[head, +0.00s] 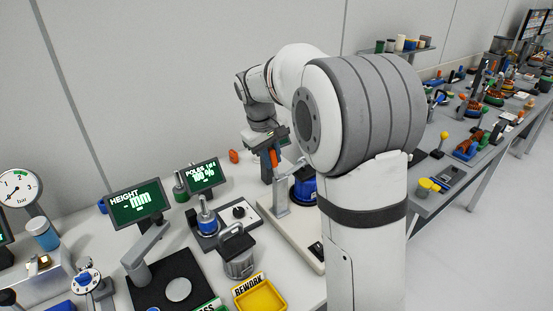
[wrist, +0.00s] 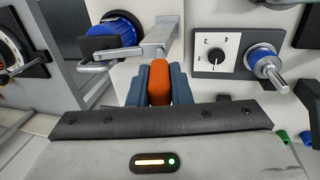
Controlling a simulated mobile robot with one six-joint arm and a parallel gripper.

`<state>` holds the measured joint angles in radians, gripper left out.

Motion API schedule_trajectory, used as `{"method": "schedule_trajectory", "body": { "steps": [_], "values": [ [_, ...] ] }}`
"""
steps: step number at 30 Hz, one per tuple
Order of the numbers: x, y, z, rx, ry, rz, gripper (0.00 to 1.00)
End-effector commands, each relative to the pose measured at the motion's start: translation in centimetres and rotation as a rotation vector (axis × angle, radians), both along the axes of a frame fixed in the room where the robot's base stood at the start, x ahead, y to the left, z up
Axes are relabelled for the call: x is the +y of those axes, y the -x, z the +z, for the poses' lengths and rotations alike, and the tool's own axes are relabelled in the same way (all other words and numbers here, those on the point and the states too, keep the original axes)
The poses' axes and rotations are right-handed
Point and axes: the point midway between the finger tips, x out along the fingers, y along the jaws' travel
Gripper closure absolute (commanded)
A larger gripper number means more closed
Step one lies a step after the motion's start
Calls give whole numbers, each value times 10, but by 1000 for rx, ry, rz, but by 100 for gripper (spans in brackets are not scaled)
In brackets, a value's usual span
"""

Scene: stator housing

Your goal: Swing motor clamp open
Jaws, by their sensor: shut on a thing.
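The motor clamp is a grey metal arm (wrist: 152,42) with an orange handle (wrist: 160,78). In the wrist view the arm runs from the handle across the front of a blue round motor (wrist: 118,30). My gripper (wrist: 160,88) has its blue-grey fingers on both sides of the handle and is shut on it. In the head view my gripper (head: 267,142) reaches down to the orange handle (head: 275,158), beside the blue motor (head: 304,190) on its light base. My arm hides part of the motor station there.
A panel with a black dial (wrist: 216,56) and a blue-and-metal spindle (wrist: 263,60) stands to the right in the wrist view. In the head view, a grey housing with a handle (head: 238,255), a yellow rework tray (head: 260,295) and a height display (head: 138,203) stand nearby.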

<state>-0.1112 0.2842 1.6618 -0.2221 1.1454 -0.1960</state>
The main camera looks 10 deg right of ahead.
Motion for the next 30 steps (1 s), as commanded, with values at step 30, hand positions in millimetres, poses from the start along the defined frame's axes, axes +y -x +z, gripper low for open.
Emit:
{"method": "schedule_trajectory", "body": {
  "steps": [30],
  "values": [
    [47,19,-38,-308,734,1,100]
  ]
}}
